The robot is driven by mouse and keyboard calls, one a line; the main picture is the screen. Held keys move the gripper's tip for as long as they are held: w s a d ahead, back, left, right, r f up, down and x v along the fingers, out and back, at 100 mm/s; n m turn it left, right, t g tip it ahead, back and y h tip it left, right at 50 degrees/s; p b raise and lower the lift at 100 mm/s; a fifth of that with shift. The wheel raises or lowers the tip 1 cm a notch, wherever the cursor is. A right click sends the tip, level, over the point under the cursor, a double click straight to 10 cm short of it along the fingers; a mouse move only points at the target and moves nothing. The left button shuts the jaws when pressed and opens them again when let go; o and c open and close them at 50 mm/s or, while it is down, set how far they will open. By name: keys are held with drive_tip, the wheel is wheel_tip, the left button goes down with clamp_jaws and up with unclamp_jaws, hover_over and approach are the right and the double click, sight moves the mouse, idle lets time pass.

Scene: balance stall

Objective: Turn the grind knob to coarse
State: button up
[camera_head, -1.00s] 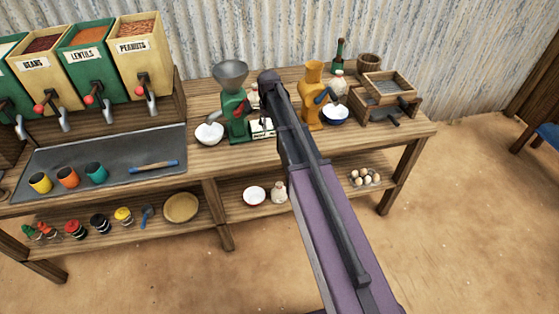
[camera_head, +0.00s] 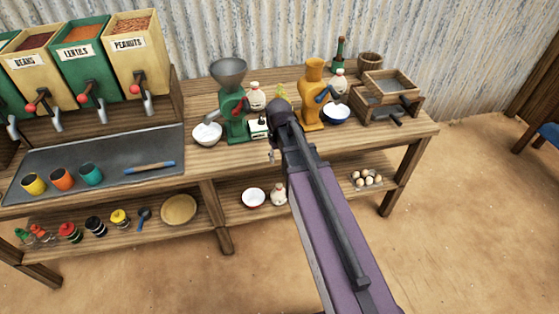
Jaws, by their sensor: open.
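A green mill (camera_head: 236,122) with a grey funnel hopper (camera_head: 229,72) stands on the bench, with a small red part on its body. A small white card or box (camera_head: 260,128) with dark marks is at its right foot. A small grey tip of my gripper (camera_head: 271,156) shows at the bench's front edge; the rest is hidden behind the arm.
A white bowl (camera_head: 207,134) sits left of the green mill, and a blue-rimmed bowl (camera_head: 337,113) right of the orange-yellow one. A pale jar (camera_head: 257,96) stands behind. Dispensers (camera_head: 137,60) and cups are at left.

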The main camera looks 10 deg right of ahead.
drive_tip(key=shift+s+f, duration=0.15)
drive_tip(key=shift+s, duration=0.55)
drive_tip(key=shift+w, duration=0.1)
wheel_tip(320, 180, up, 8)
drive_tip(key=m+p, duration=0.3)
drive_tip(key=p, duration=0.5)
hover_over(261, 117)
drive_tip(key=shift+w+d+f, duration=0.1)
drive_tip(key=shift+w, duration=0.05)
drive_tip(key=shift+f, duration=0.1)
wheel_tip(261, 117, down, 14)
drive_tip(key=b, duration=1.4)
drive_tip(key=shift+r, duration=0.2)
clamp_jaws()
